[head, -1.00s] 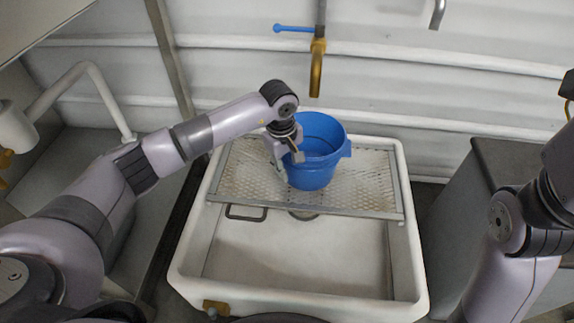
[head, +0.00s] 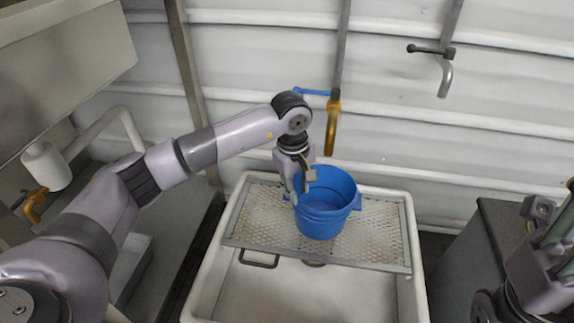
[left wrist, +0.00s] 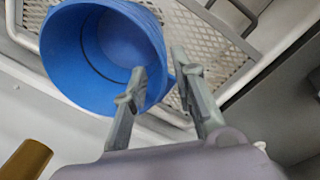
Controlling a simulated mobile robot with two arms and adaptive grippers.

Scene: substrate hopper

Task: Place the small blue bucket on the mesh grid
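The small blue bucket (head: 325,215) stands upright on the mesh grid (head: 262,218), near its middle, over the white basin. My left gripper (head: 299,184) is at the bucket's left rim. In the left wrist view its fingers (left wrist: 160,92) are apart, one over the bucket's opening (left wrist: 105,50) and the other outside the wall. A gap shows between the fingers, and I see no firm grip on the rim. The mesh grid also shows behind the bucket (left wrist: 195,35). My right gripper (head: 552,235) is partly in view at the right edge; its fingertips are cut off.
A brass tap with a blue lever (head: 332,125) hangs on the wall just behind the bucket. The white basin (head: 300,295) is empty in front of the grid. A grey cabinet (head: 455,260) stands at right. Another tap (head: 446,75) is higher up.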

